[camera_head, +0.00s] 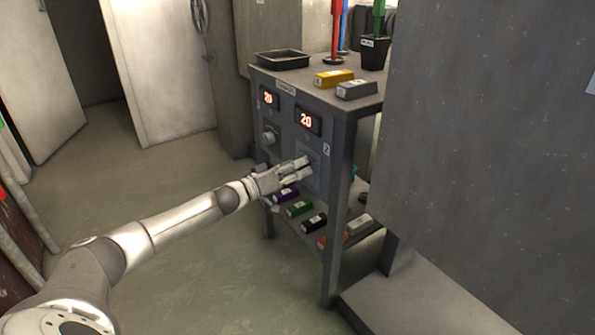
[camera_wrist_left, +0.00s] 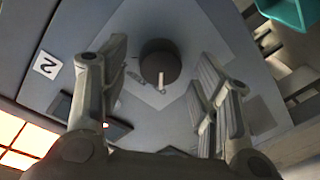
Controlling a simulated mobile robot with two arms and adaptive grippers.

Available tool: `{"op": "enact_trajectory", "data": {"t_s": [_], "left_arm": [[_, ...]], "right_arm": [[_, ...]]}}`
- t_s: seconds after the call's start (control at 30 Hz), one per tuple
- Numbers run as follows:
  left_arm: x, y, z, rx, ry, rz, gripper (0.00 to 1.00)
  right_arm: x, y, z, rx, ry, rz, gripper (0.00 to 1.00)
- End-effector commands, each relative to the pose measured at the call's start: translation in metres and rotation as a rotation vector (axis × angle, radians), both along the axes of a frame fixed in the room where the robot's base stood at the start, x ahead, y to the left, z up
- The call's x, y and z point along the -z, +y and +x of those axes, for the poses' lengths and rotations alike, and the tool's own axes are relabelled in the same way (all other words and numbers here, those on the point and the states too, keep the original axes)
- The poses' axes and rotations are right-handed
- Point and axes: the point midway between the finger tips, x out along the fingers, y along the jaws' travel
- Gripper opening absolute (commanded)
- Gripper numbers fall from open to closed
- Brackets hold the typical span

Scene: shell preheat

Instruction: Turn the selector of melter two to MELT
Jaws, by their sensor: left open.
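Melter two is the right panel on the grey cabinet front, with a lit red display reading 20 (camera_head: 307,121) and a "2" label (camera_head: 326,149). My left gripper (camera_head: 304,168) is in front of this panel, below the display, and hides its selector in the head view. In the left wrist view the selector (camera_wrist_left: 160,60) is a dark round knob with a pale pointer, near a "2" plate (camera_wrist_left: 46,65). My open fingers stand on either side of it, with visible gaps. The selector's position markings are not readable. My right gripper is not in view.
Melter one's knob (camera_head: 269,136) and display (camera_head: 268,98) are to the left. A black tray (camera_head: 282,59), yellow block (camera_head: 334,77) and grey block (camera_head: 357,89) lie on the cabinet top. Several coloured blocks lie on the lower shelf. A large grey box (camera_head: 490,130) stands at right.

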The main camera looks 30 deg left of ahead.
Motion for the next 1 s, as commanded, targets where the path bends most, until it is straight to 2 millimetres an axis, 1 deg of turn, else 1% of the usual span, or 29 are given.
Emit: {"op": "enact_trajectory", "data": {"t_s": [0.13,0.47,0.57,0.83,1.0], "left_arm": [[-0.0006,-0.0021,0.0074,-0.001,-0.001,0.0,0.57],[-0.0002,-0.0029,0.0091,0.0,0.001,0.001,0.57],[-0.0003,-0.003,0.009,0.0,0.001,0.001,0.47],[-0.0004,-0.0028,0.009,-0.001,0.0,0.001,0.12],[-0.0006,-0.0027,0.0089,-0.001,-0.002,0.007,0.12]], "right_arm": [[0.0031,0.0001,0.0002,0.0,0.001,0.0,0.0],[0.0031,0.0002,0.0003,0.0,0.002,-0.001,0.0],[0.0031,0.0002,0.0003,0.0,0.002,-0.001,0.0],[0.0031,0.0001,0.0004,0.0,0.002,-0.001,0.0],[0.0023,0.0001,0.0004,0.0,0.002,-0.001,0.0]]}}
